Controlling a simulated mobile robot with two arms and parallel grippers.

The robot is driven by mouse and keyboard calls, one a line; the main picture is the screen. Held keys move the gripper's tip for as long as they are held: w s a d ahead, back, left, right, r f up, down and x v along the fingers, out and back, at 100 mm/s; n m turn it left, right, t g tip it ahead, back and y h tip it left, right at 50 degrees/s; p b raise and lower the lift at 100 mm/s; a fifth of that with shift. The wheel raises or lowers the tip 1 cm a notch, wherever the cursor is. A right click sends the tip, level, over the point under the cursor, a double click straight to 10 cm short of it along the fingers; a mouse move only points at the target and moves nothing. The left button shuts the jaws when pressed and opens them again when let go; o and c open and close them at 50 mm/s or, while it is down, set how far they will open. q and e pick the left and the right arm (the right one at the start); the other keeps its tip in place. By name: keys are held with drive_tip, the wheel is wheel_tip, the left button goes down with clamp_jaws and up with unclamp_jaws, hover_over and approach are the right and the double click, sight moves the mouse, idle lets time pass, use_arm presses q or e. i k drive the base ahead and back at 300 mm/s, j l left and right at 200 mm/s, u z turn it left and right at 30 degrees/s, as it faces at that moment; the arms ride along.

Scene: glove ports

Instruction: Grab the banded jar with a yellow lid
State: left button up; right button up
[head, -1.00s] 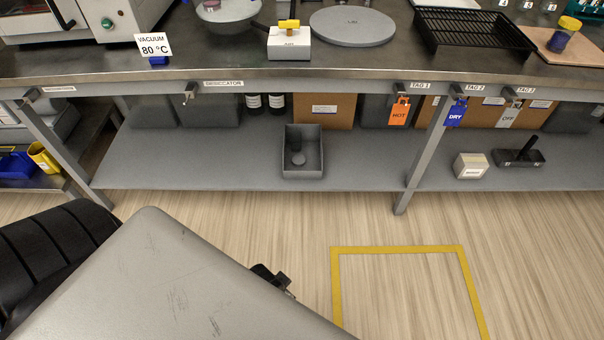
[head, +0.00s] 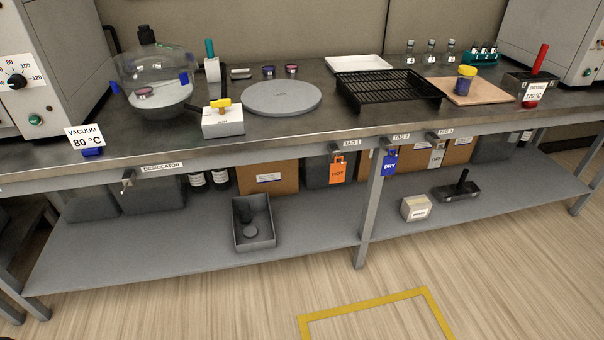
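A small jar with a yellow lid and a dark blue-purple body (head: 465,80) stands upright on a tan board (head: 490,94) at the right part of the bench top. Whether its dark part is a band is too small to tell. Two small jars, one with a dark lid (head: 268,72) and one with a pinkish lid (head: 291,71), stand at the back middle of the bench. Neither of my grippers is in view.
A black wire rack (head: 388,92) lies left of the board, and a stand with a red handle (head: 540,68) is to its right. Glass bottles (head: 430,54) stand behind. A glass desiccator (head: 155,80) is at left. A yellow floor outline (head: 365,305) marks open floor.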

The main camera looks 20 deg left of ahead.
sight(463, 84)
drive_tip(key=i+l+u, duration=0.45)
drive_tip(key=i, duration=0.3)
drive_tip(key=i+l+u, duration=0.45)
drive_tip(key=i+l, duration=0.2)
drive_tip(key=l, duration=0.15)
